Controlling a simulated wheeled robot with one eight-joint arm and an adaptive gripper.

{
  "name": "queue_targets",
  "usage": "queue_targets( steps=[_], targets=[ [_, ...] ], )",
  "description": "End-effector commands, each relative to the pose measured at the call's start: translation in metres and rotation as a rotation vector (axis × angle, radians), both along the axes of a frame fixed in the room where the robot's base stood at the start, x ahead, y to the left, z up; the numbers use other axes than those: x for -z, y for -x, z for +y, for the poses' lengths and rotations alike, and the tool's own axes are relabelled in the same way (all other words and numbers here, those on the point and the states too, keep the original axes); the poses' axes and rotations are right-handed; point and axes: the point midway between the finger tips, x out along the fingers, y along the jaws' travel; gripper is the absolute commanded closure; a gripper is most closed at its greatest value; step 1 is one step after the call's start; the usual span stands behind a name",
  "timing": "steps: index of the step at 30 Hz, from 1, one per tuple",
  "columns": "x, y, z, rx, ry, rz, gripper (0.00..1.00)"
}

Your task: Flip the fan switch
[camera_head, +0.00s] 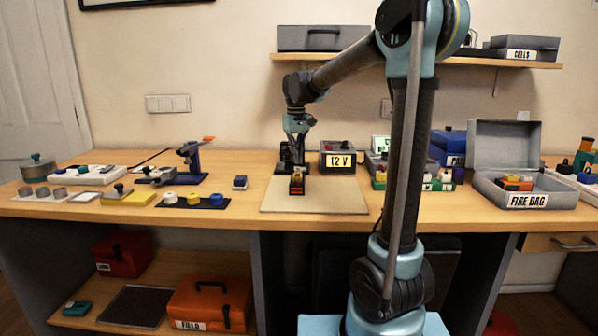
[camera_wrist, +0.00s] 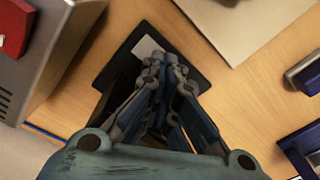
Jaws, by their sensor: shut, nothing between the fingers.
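My gripper (camera_head: 298,158) hangs pointing down behind the beige mat, beside the 12 V box. Its fingers are shut with nothing between them. In the wrist view my gripper (camera_wrist: 155,60) is over a black base plate (camera_wrist: 184,46) with a pale rectangle (camera_wrist: 146,46) on it. The fingertips partly cover the plate; I cannot tell whether they touch it. A black upright device (camera_head: 285,154) stands at my gripper in the head view, perhaps the fan on that plate. I cannot make out a switch lever.
The grey 12 V box (camera_head: 338,161) stands just right of my gripper; its side shows in the wrist view (camera_wrist: 36,58). A small black, orange and yellow part (camera_head: 297,184) lies on the mat (camera_head: 335,196). A blue block (camera_head: 240,182) and blue stand (camera_head: 190,165) are left.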

Motion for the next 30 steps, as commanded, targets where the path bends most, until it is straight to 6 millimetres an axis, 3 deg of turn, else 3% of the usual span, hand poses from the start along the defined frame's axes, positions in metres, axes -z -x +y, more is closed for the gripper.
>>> queue_targets(
  steps=[30],
  targets=[
    [0.012,0.000,0.000,-0.001,0.000,0.000,1.00]
  ],
)
